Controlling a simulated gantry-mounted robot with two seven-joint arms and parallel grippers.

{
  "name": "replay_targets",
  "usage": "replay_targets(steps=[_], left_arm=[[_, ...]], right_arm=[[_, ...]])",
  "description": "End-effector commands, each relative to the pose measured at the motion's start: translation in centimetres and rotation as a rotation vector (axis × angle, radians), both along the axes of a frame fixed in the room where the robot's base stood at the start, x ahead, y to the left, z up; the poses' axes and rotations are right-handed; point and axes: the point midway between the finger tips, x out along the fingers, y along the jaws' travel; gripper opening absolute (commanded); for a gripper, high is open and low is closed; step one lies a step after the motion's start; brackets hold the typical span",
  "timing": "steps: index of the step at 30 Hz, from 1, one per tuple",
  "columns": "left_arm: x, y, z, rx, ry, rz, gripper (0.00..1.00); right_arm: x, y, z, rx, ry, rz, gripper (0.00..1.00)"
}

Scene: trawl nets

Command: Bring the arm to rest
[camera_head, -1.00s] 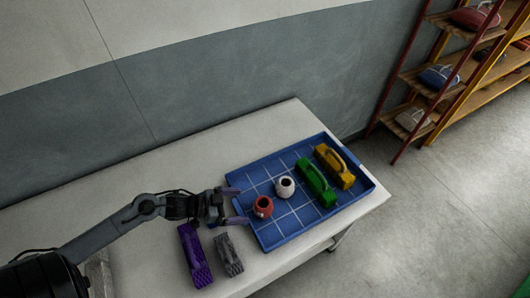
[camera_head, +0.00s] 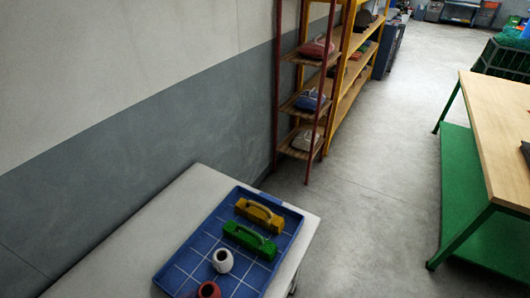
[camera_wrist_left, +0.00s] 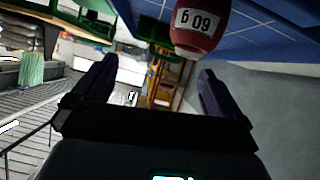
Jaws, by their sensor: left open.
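My left gripper (camera_wrist_left: 155,85) shows in the left wrist view with its two dark purple fingers spread apart and nothing between them. A red round object (camera_wrist_left: 200,28) with a white number label, upside down in the picture, is just beyond the fingers, apart from them. It stands on a blue tray (camera_wrist_left: 270,42). In the head view, neither gripper shows. The same blue gridded tray (camera_head: 172,275) there holds a red pot (camera_head: 209,289), partly cut off by the lower edge, a white pot (camera_head: 222,260), a green handled block (camera_head: 250,239) and a yellow handled block (camera_head: 259,214).
The tray lies on a pale table (camera_head: 120,262) against a grey wall. A shelf rack (camera_head: 305,108) with bags stands behind. A wooden-topped green bench (camera_head: 500,130) is at the right, with open floor (camera_head: 370,200) between.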

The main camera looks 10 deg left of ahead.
Motion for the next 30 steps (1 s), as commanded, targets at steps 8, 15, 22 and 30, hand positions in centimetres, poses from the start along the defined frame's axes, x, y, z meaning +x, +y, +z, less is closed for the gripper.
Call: replay_targets(steps=[8,15,22,30], left_arm=[[-2.8,-2.2,1.7,0.118,0.278,0.173,1.00],[-8.1,-1.1,1.2,0.247,0.580,0.176,1.00],[-10.8,-0.2,4.1,0.339,0.723,0.116,1.00],[-10.8,-0.2,11.8,0.339,0.722,0.117,1.00]], right_arm=[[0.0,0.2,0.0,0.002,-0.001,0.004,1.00],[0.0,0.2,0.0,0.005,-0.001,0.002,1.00],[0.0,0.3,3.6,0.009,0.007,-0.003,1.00],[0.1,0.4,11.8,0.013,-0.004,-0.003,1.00]])
